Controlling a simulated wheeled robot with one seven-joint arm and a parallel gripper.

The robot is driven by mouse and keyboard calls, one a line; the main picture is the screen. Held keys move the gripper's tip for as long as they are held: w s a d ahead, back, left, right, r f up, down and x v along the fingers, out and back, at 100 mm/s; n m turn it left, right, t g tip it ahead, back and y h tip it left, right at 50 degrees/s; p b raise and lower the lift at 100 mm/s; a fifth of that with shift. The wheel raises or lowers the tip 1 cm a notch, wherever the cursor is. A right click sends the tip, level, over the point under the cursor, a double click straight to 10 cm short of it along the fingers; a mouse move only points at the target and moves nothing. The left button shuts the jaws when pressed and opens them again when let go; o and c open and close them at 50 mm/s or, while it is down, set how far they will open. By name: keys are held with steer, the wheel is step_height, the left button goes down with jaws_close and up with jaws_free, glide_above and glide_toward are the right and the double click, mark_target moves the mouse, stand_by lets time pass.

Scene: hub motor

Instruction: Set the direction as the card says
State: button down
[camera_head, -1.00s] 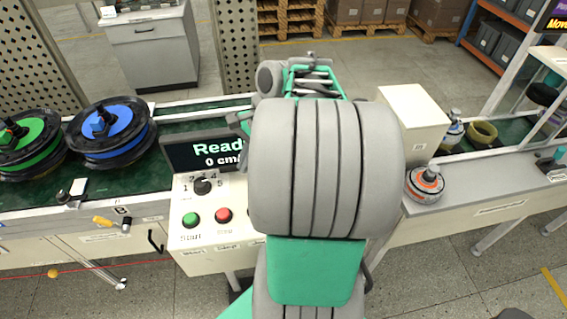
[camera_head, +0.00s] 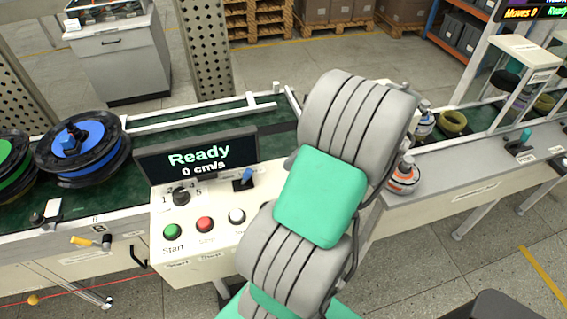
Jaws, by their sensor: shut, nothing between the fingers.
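The control panel (camera_head: 165,215) stands in front of the belt. Its screen (camera_head: 197,157) reads "Ready" and "0 cm/s". A black rotary knob (camera_head: 181,197) with numbers around it sits under the screen. A blue-handled lever or switch (camera_head: 246,177) is to the knob's right. A green Start button (camera_head: 171,231), a red button (camera_head: 205,224) and a white button (camera_head: 237,216) line the front. My arm covers the panel's right end. My gripper is hidden behind my arm. I cannot make out a card with a direction.
A blue spool (camera_head: 82,148) and a green spool (camera_head: 10,155) lie on the belt at left. A yellow-handled lever (camera_head: 88,241) is on the front. An orange and white part (camera_head: 404,176) and a yellow ring (camera_head: 452,122) are at right, past my arm.

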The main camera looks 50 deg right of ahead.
mark_target(246, 178)
steer(key=b+x, duration=0.1)
steer(key=x, duration=0.7)
steer(key=shift+s+b, duration=0.1)
steer(key=shift+b, duration=0.3)
steer(key=shift+w+a+r+p, duration=0.2)
steer(key=shift+w+a+r, duration=0.1)
steer(key=shift+w, duration=0.3)
steer(key=shift+w+a+r+p, duration=0.25)
steer(key=shift+w+r, duration=0.1)
steer(key=shift+w, duration=0.2)
steer(key=shift+w+a+r, duration=0.2)
steer(key=shift+w+a, duration=0.05)
steer(key=shift+w, duration=0.3)
